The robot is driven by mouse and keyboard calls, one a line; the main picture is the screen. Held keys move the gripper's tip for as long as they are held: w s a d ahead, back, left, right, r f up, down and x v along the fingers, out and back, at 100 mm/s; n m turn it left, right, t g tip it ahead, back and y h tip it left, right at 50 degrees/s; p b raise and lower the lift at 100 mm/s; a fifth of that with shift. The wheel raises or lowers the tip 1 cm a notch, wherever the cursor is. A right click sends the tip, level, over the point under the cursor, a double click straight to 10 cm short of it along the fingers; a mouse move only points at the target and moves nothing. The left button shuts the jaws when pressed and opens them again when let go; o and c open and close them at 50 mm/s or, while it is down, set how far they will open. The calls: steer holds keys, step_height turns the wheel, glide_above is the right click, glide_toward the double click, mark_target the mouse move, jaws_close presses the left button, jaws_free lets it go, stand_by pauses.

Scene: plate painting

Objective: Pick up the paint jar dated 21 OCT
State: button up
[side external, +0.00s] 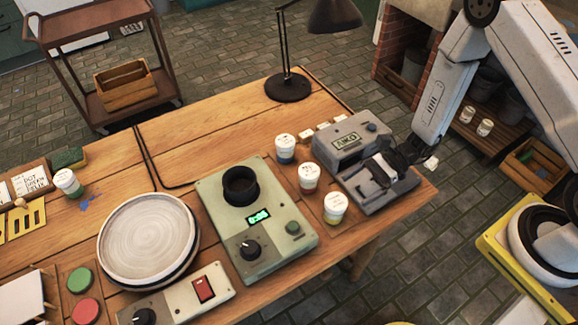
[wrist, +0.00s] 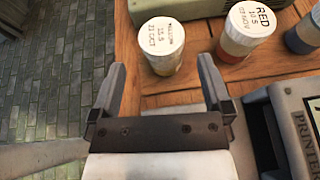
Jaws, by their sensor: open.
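A white-lidded paint jar with yellow paint (wrist: 160,45) stands on the wooden table. Its lid carries an OCT date in the wrist view; the day digits are too small to be sure of. It also shows in the side view (side external: 335,208), nearest the table's front edge of a row of three. My gripper (wrist: 161,68) is open and empty, its fingertips spread on either side of the yellow jar's place in the wrist view and short of the jar. In the side view my gripper (side external: 382,168) is over the grey label printer, right of the jars.
The printer (side external: 338,148) is to the right. A green control box (side external: 240,215) is to the left. A green jar (side external: 68,182) stands far left.

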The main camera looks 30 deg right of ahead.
mark_target(338, 200)
steer(key=shift+x, duration=0.75)
steer(key=shift+x, duration=2.6)
steer(key=c, duration=1.2)
steer(key=shift+r, duration=0.1)
steer(key=shift+r, duration=4.9)
